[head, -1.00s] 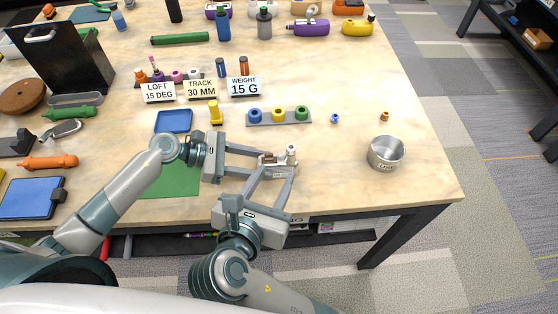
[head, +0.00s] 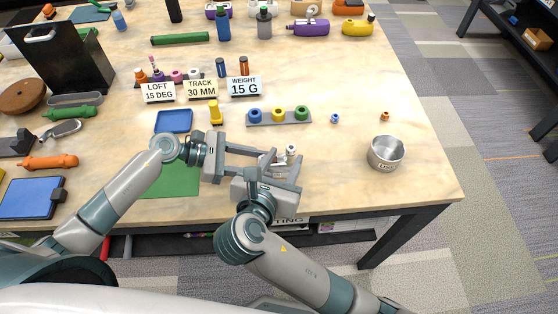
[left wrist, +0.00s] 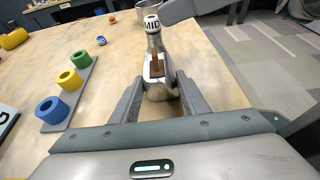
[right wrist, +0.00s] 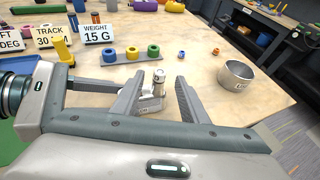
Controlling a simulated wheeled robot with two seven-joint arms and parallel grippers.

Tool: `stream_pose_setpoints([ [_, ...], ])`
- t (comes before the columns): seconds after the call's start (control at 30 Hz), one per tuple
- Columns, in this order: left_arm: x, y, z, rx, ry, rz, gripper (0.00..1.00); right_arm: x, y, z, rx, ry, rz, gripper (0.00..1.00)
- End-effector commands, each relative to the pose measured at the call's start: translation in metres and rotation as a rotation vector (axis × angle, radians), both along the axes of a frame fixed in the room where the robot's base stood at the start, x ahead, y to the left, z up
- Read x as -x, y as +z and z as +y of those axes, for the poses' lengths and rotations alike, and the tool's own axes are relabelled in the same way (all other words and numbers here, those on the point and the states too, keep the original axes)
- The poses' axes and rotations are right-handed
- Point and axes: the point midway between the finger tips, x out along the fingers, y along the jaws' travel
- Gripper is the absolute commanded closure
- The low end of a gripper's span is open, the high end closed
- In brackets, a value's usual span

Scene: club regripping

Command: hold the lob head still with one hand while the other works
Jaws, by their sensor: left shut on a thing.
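The lob head (head: 291,150) is a small silver metal piece with an upright hosel, near the front of the table. Its top reads "MID" in the left wrist view (left wrist: 155,50), where a brown strip (left wrist: 157,66) lies on its body. My left gripper (head: 279,159) reaches in from the left and is shut on the head. My right gripper (right wrist: 160,79) comes from the front, its fingers apart on either side of the head. In the head view its fingers hide much of the head. I cannot tell whether they touch it.
A rack of blue, yellow and green rings (head: 279,116) stands behind the head. A metal cup (head: 386,154) stands to the right, with small blue (head: 335,118) and orange (head: 384,116) pieces behind it. Label cards (head: 200,90) stand further back. The front table edge is close.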

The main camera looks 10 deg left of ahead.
Motion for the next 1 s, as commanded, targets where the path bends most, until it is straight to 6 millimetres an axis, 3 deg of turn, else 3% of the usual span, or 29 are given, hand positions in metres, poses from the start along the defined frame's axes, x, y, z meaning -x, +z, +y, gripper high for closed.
stream_pose_setpoints([
  [0.4, 0.001, -0.003, 0.001, -0.004, -0.001, 0.003, 0.88, -0.037, -0.016, -0.005, 0.002, -0.001, 0.000, 0.60],
  [0.83, 0.001, -0.003, 0.001, -0.004, -0.001, 0.003, 0.88, -0.042, -0.018, -0.005, 0.000, -0.001, 0.000, 0.60],
  [0.87, 0.001, -0.003, 0.001, -0.004, -0.001, 0.003, 0.88, -0.042, -0.018, -0.005, 0.000, -0.001, 0.000, 0.62],
  [1.0, 0.001, -0.003, 0.001, -0.004, -0.001, 0.003, 0.88, -0.041, -0.018, -0.005, 0.000, -0.001, 0.000, 0.96],
])
